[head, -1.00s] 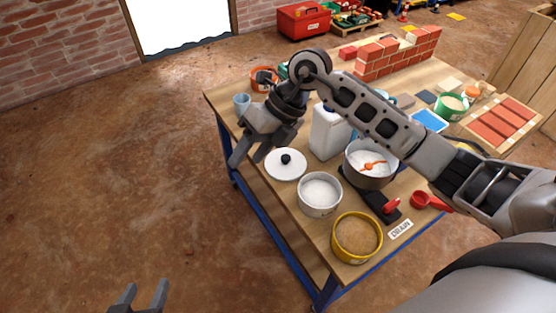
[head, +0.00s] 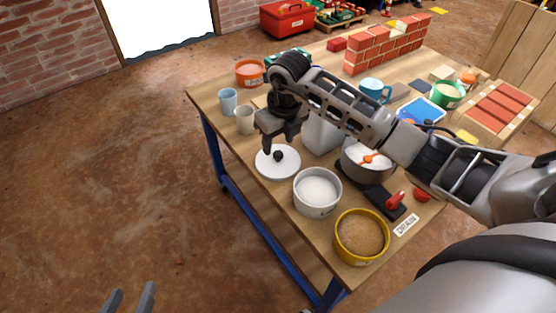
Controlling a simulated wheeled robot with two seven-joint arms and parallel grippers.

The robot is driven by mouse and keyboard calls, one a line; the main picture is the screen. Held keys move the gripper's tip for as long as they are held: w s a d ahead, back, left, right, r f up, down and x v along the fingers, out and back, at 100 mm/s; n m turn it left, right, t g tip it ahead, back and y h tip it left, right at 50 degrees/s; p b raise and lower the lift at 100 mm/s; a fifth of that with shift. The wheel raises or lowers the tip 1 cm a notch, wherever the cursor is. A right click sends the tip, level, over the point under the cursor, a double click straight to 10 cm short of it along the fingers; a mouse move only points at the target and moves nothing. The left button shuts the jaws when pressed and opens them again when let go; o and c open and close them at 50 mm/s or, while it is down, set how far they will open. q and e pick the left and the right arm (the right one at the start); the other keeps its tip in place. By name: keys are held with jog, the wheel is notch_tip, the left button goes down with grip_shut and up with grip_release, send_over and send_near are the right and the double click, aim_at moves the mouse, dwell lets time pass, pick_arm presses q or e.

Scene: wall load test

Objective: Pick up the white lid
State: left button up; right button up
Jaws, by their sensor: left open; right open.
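The white lid (head: 265,169) lies flat on the workbench near its left edge, with a round black knob (head: 278,156) in its middle. My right gripper (head: 277,147) points down just above the lid, close to the knob. It is open, and its fingers appear on the far side of and over the knob; I cannot tell whether they touch it. My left gripper (head: 130,297) is open and empty at the bottom left, over the floor and well away from the bench.
A white pot (head: 317,203) and a yellow tub (head: 360,238) stand in front of the lid. A dark pan (head: 366,170) and white container (head: 322,133) are to its right. Cups (head: 228,101) and an orange bucket (head: 250,74) stand behind.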

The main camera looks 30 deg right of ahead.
aim_at(278, 153)
jog(key=f, duration=0.3)
jog(key=w+f, duration=0.1)
jog(key=f, duration=0.1)
jog(key=shift+d+b, duration=0.25)
jog(key=shift+b, duration=0.15)
pick_arm(q)
jog(key=shift+w+d+f+g, duration=0.1)
jog(key=shift+d+f+g, duration=0.05)
jog(key=shift+f, duration=0.25)
jog(key=shift+w+d+f+g, duration=0.1)
jog(key=shift+f+g, duration=0.05)
jog(key=shift+f, duration=0.25)
pick_arm(e)
jog(key=c, duration=1)
